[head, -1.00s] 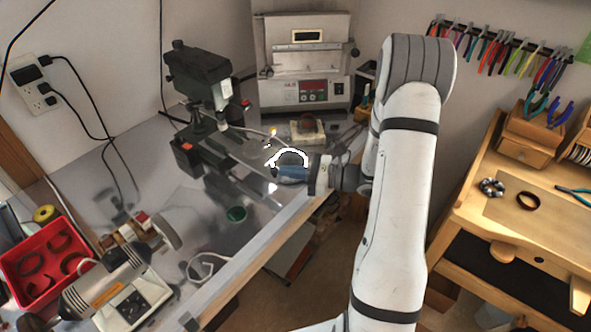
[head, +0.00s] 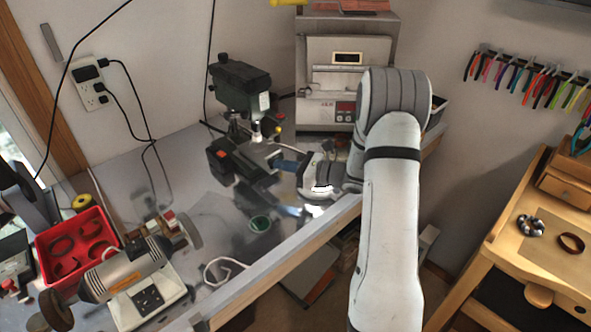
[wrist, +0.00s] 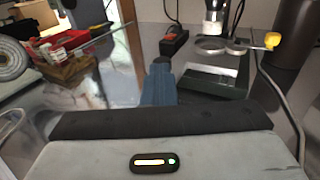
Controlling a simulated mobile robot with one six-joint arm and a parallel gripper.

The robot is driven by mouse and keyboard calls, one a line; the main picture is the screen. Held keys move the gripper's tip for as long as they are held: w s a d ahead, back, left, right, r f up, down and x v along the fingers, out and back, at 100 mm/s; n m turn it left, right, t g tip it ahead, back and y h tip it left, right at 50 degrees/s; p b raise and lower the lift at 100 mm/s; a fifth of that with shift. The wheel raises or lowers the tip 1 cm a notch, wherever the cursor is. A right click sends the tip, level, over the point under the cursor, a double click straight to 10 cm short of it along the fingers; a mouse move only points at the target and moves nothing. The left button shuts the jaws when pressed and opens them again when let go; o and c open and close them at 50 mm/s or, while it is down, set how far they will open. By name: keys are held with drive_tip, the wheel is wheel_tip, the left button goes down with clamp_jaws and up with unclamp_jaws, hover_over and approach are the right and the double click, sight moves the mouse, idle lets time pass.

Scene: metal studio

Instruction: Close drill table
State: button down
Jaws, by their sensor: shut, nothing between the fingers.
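The drill press (head: 240,85) stands on the metal bench left of my arm. Its flat dark drill table (head: 256,160) lies low in front of the column, beside a black block with a red switch. In the wrist view, the drill table (wrist: 212,82) is ahead and right of centre, under the chuck. My gripper (head: 284,164) is at the table's right side, with its blue fingers shut and empty. In the wrist view, the gripper (wrist: 161,68) points toward the press. I cannot tell whether the fingertips touch the table.
A kiln-like box (head: 345,85) stands behind my arm. A red tray (head: 76,245) and a grey motor tool (head: 130,270) stand at left. A wooden workbench (head: 540,255) is at right.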

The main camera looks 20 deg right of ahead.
drive_tip(key=shift+w+r, duration=0.35)
drive_tip(key=shift+r, duration=0.1)
drive_tip(key=shift+d, duration=0.1)
